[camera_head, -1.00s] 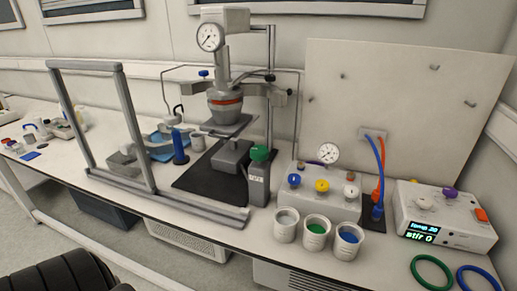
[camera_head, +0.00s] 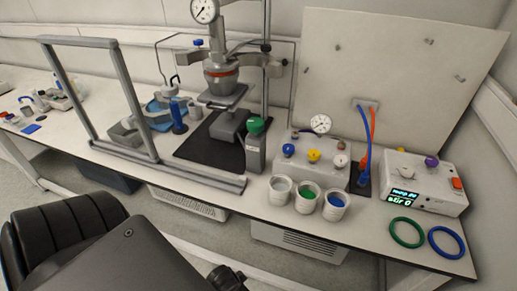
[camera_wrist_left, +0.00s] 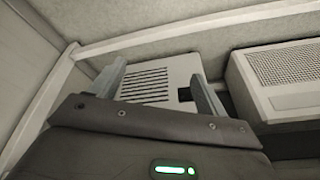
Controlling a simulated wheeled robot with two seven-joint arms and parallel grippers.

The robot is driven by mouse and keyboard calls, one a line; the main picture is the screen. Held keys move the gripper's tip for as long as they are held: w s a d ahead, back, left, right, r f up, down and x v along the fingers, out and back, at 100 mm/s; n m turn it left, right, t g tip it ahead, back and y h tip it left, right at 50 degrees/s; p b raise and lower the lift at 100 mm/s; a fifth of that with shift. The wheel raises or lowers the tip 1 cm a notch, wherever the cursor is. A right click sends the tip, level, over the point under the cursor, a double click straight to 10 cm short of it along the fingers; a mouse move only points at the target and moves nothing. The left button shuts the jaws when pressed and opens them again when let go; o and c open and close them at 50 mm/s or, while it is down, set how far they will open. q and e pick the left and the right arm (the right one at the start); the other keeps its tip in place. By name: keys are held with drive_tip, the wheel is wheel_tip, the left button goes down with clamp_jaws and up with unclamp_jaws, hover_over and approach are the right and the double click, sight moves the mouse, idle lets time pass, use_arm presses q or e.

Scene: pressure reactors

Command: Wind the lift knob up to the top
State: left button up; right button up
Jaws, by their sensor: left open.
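A green knob (camera_head: 257,125) tops a grey upright block (camera_head: 255,152) on the bench, right of the reactor stand. I cannot tell for certain whether it is the lift knob. The reactor vessel (camera_head: 221,78) with an orange band hangs above a flat lift plate (camera_head: 222,97), which sits on a grey lift body (camera_head: 231,124). My left gripper (camera_wrist_left: 158,72) shows in the left wrist view with its two fingers apart and nothing between them. It is low, away from the knob, facing vented cabinets. My right gripper is not in view.
A grey frame (camera_head: 116,85) stands on the bench left of the reactor. Three cups (camera_head: 306,197) stand at the front edge, before a valve box (camera_head: 312,172). A control box (camera_head: 425,182) and two rings (camera_head: 406,232) are at the right. Floor before the bench is open.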

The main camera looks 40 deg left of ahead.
use_arm(q)
drive_tip(key=w+r+t+p, duration=0.2)
drive_tip(key=w+r+p, duration=0.1)
drive_tip(key=r, duration=1.5)
drive_tip(key=n+t+y, duration=0.3)
drive_tip(key=t, duration=0.9)
approach(258, 122)
drive_tip(key=shift+w+a+f, duration=0.45)
drive_tip(key=shift+a+f, duration=0.25)
drive_tip(key=shift+w+r+p, duration=0.1)
drive_tip(key=shift+w+p, duration=0.2)
drive_tip(key=shift+w, duration=0.05)
drive_tip(key=shift+n, duration=0.3)
drive_tip(key=w, duration=0.2)
drive_tip(key=w+a+p, duration=0.1)
drive_tip(key=w, duration=0.2)
drive_tip(key=w+p, duration=0.1)
drive_tip(key=w, duration=0.2)
drive_tip(key=shift+w+a, duration=0.15)
drive_tip(key=shift+a, duration=0.05)
drive_tip(key=shift+w+a, duration=0.1)
drive_tip(key=shift+w, duration=0.7)
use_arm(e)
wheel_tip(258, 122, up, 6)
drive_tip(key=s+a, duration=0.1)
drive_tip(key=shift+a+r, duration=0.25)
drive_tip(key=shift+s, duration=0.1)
